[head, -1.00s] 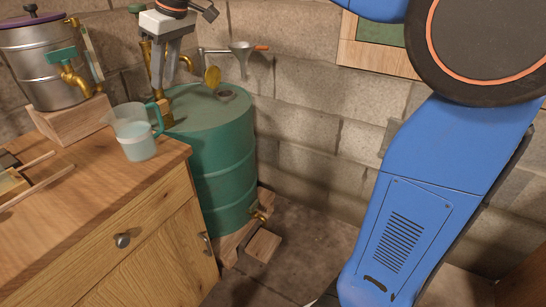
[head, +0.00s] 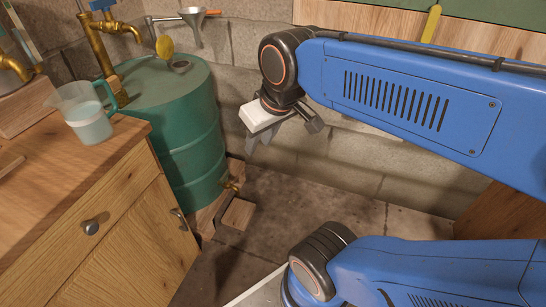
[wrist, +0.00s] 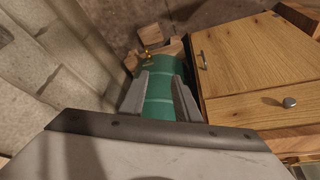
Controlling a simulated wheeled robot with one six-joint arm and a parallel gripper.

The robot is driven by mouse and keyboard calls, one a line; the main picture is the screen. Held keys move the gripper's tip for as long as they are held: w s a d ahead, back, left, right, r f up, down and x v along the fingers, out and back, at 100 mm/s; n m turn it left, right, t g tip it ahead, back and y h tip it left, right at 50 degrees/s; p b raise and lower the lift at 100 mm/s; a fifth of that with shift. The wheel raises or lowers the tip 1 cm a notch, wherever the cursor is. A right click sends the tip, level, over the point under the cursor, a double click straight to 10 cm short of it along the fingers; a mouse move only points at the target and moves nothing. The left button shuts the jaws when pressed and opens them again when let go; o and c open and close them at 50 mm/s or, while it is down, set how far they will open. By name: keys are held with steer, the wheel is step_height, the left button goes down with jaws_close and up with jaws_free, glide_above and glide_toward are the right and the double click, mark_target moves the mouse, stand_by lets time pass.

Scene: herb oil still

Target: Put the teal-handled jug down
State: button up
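The clear jug (head: 84,118) with its teal handle (head: 107,95) stands upright on the wooden counter (head: 70,175), close to the counter's back right corner. It holds a pale liquid. Its handle faces the green drum. My gripper (head: 257,150) hangs to the right of the drum, well apart from the jug, with its fingers pointing down. In the wrist view the two fingers of my gripper (wrist: 161,82) are spread with nothing between them. The jug does not show in the wrist view.
The green drum (head: 180,125) stands right of the counter, with a brass tap (head: 231,184) low down. Brass pipework (head: 100,40) rises behind the jug. A funnel (head: 192,22) is on the block wall. Open floor (head: 290,215) lies right of the drum.

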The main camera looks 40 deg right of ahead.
steer(key=shift+m, duration=0.5)
steer(key=s+f, duration=0.1)
steer(key=f, duration=0.1)
steer(key=s+d+f, duration=0.1)
steer(key=s+f, duration=0.1)
steer(key=shift+s+d, duration=0.2)
steer(key=shift+r, duration=0.1)
stand_by(0.4)
